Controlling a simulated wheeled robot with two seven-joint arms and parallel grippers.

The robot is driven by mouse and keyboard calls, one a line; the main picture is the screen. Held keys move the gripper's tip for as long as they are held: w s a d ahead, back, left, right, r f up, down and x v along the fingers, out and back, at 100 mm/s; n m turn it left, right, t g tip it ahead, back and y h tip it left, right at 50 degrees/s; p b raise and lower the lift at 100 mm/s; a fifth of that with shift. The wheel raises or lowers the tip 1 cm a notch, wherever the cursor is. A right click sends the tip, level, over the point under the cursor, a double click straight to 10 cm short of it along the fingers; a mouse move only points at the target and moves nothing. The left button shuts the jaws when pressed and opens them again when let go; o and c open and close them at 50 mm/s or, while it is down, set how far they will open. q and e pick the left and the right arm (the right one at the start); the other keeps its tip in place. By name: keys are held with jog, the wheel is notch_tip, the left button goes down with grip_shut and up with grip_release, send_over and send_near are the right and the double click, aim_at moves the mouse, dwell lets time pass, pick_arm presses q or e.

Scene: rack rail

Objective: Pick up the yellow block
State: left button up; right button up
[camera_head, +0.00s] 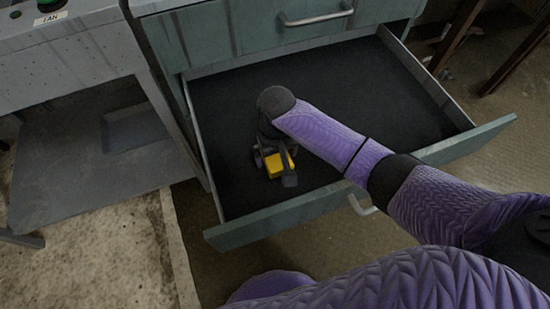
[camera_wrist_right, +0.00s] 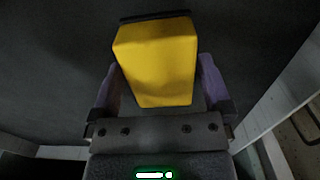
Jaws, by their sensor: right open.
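The yellow block (camera_head: 275,167) is inside the open drawer (camera_head: 335,75), near its front left corner, partly hidden by my right gripper (camera_head: 274,168). My right gripper reaches down into the drawer, with its fingers on either side of the block. In the right wrist view the block (camera_wrist_right: 155,62) stands between the two purple-sided fingers of the open gripper (camera_wrist_right: 158,85). Whether the fingers touch it, I cannot tell. My left gripper is not in view.
The drawer's front panel (camera_head: 285,212) and left side wall (camera_head: 203,150) are close to the gripper. The rest of the dark drawer floor is bare. A grey perforated cabinet (camera_head: 70,60) stands at the left.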

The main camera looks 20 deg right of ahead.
jog(key=shift+r, duration=0.1)
jog(key=c, duration=1.1)
jog(key=shift+c, duration=0.3)
pick_arm(q)
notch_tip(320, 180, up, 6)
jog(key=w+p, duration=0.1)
jog(key=p, duration=0.5)
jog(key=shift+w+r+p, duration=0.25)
jog(key=shift+p, duration=0.1)
pick_arm(e)
notch_tip(320, 180, up, 10)
jog(key=shift+r, duration=0.1)
jog(key=o, duration=0.8)
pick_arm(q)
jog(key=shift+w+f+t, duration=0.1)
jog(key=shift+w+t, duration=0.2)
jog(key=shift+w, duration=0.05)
pick_arm(e)
jog(key=c, duration=0.5)
